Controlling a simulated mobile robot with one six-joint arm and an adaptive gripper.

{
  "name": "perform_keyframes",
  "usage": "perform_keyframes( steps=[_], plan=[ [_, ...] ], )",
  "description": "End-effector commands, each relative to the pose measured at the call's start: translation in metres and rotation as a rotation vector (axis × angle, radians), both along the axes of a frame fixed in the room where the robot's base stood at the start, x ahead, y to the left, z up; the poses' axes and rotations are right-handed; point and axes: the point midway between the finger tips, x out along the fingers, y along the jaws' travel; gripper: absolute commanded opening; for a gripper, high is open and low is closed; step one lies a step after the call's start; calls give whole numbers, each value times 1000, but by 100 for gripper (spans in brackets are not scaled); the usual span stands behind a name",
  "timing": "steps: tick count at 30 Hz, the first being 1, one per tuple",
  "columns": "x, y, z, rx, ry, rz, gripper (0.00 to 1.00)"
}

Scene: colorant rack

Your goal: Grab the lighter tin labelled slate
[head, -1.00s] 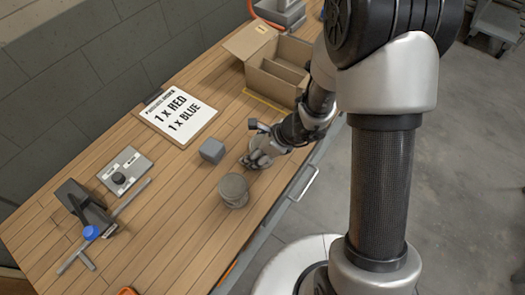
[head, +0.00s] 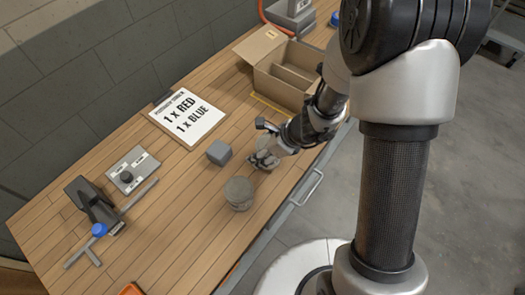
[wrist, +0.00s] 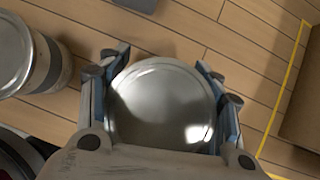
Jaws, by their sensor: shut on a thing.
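My gripper (wrist: 163,68) has its two fingers against opposite sides of a round tin (wrist: 162,105) with a shiny metal lid, in the middle of the wrist view. In the head view, my gripper (head: 264,158) is low over the wooden bench, and the tin in it is mostly hidden. A second tin (head: 238,193) stands upright on the bench, nearer the front and apart from my gripper. It also shows at the left of the wrist view (wrist: 22,58), with a band around its side. I cannot read a label on either tin.
A grey block (head: 219,152) lies left of my gripper. An open cardboard box (head: 284,72) stands behind, beside a yellow line. An order board (head: 187,116) reads 1 x RED, 1 x BLUE. A grey plate with a knob (head: 132,169) and a dark tool (head: 94,203) lie at the left.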

Motion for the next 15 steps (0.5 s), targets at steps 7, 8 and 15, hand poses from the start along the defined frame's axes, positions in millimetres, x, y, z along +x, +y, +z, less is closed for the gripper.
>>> perform_keyframes(
  steps=[7,8,15],
  plan=[
    [1,0,74,0,-7,2,32],
    [1,0,83,0,-8,2,32],
    [1,0,145,0,-5,2,32]
  ],
)
